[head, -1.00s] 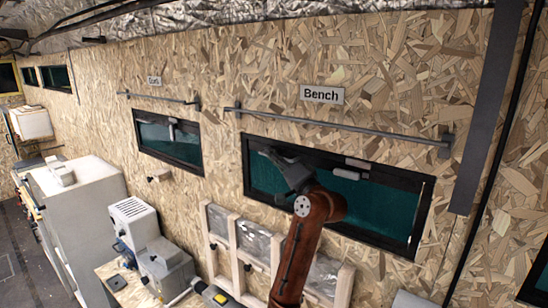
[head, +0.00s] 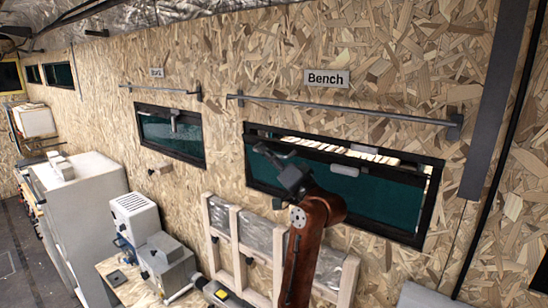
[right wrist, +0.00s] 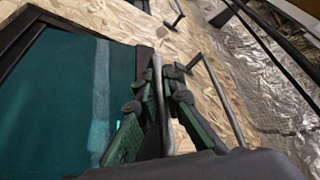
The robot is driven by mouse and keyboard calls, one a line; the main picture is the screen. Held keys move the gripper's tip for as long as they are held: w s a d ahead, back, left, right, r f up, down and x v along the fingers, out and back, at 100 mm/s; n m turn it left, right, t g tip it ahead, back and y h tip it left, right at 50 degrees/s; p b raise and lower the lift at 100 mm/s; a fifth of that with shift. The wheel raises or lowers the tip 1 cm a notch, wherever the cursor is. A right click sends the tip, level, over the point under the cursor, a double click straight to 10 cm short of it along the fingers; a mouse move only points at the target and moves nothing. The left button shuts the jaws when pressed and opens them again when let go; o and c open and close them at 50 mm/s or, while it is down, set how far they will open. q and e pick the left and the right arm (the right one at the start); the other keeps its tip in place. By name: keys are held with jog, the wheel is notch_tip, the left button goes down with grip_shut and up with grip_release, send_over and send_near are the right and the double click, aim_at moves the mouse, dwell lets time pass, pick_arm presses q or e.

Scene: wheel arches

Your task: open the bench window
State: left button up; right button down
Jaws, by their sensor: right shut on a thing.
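The bench window (head: 385,198) is a wide teal pane in a black frame under a "Bench" sign (head: 326,79). Its top edge stands away from the frame, and a bright gap shows along the top and at the right end. My right gripper (head: 278,165) is at the upper left part of this window in the head view. In the right wrist view my right gripper (right wrist: 166,78) is shut around a thin grey handle bar (right wrist: 159,95), with the teal pane (right wrist: 70,95) beside it. The head view hides most of the handle behind the gripper. My left gripper is out of view.
A grey rail (head: 340,112) runs along the wall above the window. A second, smaller window (head: 165,135) is to the left. Below are wooden framing (head: 258,240), a grey machine (head: 165,265) and a large white cabinet (head: 85,205).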

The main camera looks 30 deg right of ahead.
jog(key=a+f+n+b, duration=0.1)
jog(key=s+a+f+n+y+b, duration=0.1)
jog(key=a+n+b, duration=0.1)
jog(key=shift+s+a+f+n+t+y, duration=0.1)
jog(key=shift+s+f+n+t+y, duration=0.05)
jog(key=shift+f+n+t+y, duration=0.15)
jog(key=c, duration=2)
grip_release()
jog(key=shift+c, duration=0.2)
jog(key=v, duration=1.2)
